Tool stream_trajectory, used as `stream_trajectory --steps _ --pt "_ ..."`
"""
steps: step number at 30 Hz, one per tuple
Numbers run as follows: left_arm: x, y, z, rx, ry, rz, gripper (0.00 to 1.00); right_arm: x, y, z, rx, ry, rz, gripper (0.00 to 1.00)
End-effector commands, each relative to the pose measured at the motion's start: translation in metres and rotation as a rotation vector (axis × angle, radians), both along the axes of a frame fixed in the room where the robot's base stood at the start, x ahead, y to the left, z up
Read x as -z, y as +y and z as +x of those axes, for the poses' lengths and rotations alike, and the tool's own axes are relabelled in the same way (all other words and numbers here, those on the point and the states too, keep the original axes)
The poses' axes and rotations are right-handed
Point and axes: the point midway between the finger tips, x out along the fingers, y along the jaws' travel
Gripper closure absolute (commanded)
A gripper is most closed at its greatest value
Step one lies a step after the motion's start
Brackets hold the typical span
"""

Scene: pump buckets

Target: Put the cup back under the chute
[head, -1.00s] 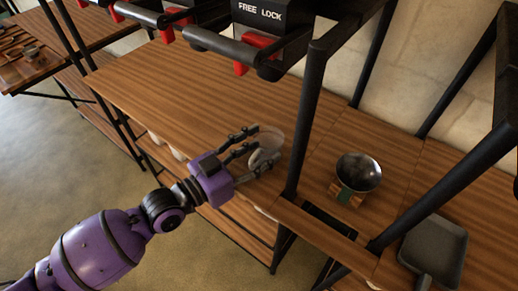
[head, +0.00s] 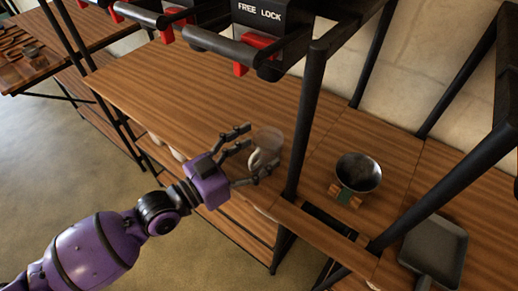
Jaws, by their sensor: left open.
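A clear cup with a pale handle (head: 267,146) stands on the wooden counter (head: 190,85), just left of a black post. My left gripper (head: 259,152) is open, with its fingers spread on the near left side of the cup. One finger is near the cup's handle; I cannot tell whether it touches. Above the counter hangs a black dispenser unit marked FREE LOCK (head: 259,15) with a red lever (head: 254,52). Its outlet is not clearly visible. My right gripper is not in view.
A metal bowl on a small wooden stand (head: 358,172) is right of the black post (head: 305,120). A grey pan (head: 434,250) lies at the lower right. Black frame bars cross the right side. The counter left of the cup is clear.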

Motion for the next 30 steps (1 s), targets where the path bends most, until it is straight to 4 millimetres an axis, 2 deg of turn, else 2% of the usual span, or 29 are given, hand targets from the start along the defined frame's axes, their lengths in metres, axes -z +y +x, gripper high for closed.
stream_trajectory --steps 1,9,15,21,30 --pt "0.005 0.009 -0.007 -0.001 0.006 0.006 0.30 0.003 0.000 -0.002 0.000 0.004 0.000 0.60" --pt "0.006 0.054 -0.045 0.000 0.008 0.009 0.30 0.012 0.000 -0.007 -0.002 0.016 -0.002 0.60" --pt "0.003 0.077 -0.064 0.000 0.005 0.005 0.30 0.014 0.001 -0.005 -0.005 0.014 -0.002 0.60" --pt "0.002 0.085 -0.071 0.001 0.004 0.002 0.30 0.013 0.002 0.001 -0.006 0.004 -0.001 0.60" --pt "0.001 0.085 -0.071 0.001 0.003 0.001 0.30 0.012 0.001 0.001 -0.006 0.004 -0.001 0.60"
